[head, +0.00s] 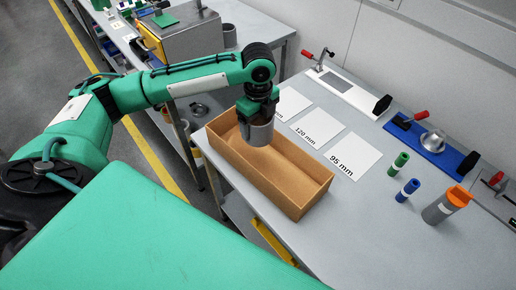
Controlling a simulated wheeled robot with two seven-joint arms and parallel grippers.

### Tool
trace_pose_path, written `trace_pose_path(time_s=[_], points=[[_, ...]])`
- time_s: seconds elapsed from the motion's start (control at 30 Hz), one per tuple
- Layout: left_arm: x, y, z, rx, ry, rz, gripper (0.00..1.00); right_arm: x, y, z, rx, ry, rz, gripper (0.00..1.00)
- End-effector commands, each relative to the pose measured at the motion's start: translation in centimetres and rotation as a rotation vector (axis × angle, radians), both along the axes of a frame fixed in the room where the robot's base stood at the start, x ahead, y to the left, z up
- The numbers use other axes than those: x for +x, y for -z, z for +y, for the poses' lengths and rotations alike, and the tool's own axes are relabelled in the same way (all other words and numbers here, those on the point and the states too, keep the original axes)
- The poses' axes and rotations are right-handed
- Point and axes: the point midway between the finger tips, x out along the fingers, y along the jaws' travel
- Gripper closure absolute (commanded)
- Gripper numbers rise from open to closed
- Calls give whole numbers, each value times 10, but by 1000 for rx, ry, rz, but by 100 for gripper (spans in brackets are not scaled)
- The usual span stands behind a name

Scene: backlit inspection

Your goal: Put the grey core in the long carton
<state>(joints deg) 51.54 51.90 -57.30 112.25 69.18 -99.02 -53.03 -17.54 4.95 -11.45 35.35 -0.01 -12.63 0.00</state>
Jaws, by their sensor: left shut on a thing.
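The grey core (258,134) is a short grey cylinder. My left gripper (258,115) is shut on it from above and hides its upper part. The core hangs over the far left part of the long carton (318,191). The carton is an open brown box lying on the grey table, and its visible floor is bare. The core covers part of the carton's far end, and I cannot tell whether its lower edge is below the rim. My right gripper is not in view.
White cards (355,156), two marked 120 mm and 95 mm, lie right of the carton. A green cylinder (398,164), a blue cylinder (407,190) and a grey, orange-topped cylinder (440,208) stand at right. Clamp fixtures (432,143) line the back. Bare table lies in front of the cylinders.

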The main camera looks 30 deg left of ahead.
Motion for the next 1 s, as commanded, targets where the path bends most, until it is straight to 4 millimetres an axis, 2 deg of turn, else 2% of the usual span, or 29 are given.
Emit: trace_pose_path(time_s=[0.1, 0.3, 0.57, 0.8, 1.0], points=[[-1, 32, 0, 1, -1, 4, 46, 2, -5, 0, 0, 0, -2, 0], [0, 70, 0, 0, 0, 0, 46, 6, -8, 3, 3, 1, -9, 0], [0, 90, 0, 1, 0, 0, 46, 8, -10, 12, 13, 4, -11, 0], [0, 122, 0, 1, 0, -1, 46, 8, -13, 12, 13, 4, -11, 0], [0, 123, 0, 0, 1, -2, 46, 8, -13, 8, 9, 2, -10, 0]])
